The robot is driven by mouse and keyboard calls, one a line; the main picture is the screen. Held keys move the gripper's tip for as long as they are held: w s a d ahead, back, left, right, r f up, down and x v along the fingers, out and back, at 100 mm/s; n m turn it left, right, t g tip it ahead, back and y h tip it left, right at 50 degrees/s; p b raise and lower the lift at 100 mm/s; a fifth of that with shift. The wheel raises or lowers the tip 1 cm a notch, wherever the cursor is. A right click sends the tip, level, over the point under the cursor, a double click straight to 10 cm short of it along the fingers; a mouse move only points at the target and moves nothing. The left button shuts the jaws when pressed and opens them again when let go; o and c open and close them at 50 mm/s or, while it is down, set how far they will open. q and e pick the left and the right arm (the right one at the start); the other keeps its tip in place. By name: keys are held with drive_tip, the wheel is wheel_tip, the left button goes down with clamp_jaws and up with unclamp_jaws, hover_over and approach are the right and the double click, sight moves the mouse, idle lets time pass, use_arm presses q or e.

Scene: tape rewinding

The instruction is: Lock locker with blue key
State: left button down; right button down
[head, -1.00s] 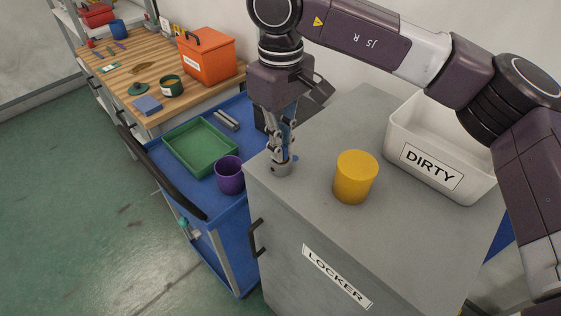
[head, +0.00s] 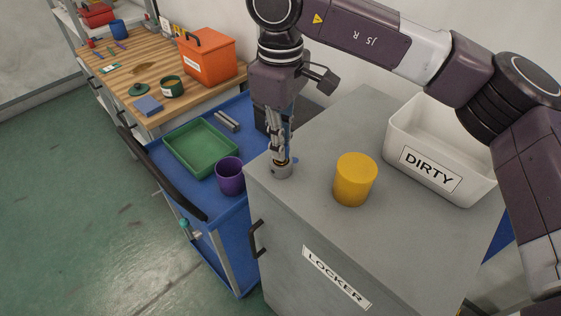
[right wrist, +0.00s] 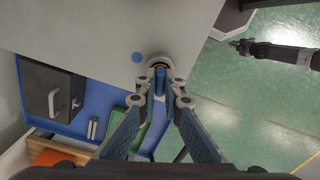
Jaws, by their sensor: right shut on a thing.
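The grey locker (head: 335,235) stands front and centre, its labelled door facing me and a dark handle on the door's left. My right gripper (head: 280,160) points down at this lock, fingers closed. In the right wrist view the fingertips (right wrist: 160,90) are shut on the blue key (right wrist: 160,78), which meets the lock (right wrist: 160,60). How deep the key sits is hidden. A dark arm end, apparently my left gripper (right wrist: 238,45), is small over the floor; its jaws are unclear.
A yellow cylinder (head: 355,180) and a white DIRTY bin (head: 397,148) stand on the locker, right of the gripper. A blue cart (head: 178,186) with a green tray (head: 208,168) and purple cup (head: 230,177) is on the left. A blue dot (right wrist: 137,57) lies beside the lock.

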drive_tip(key=shift+r+p, duration=1.4)
drive_tip(key=shift+r, duration=1.1)
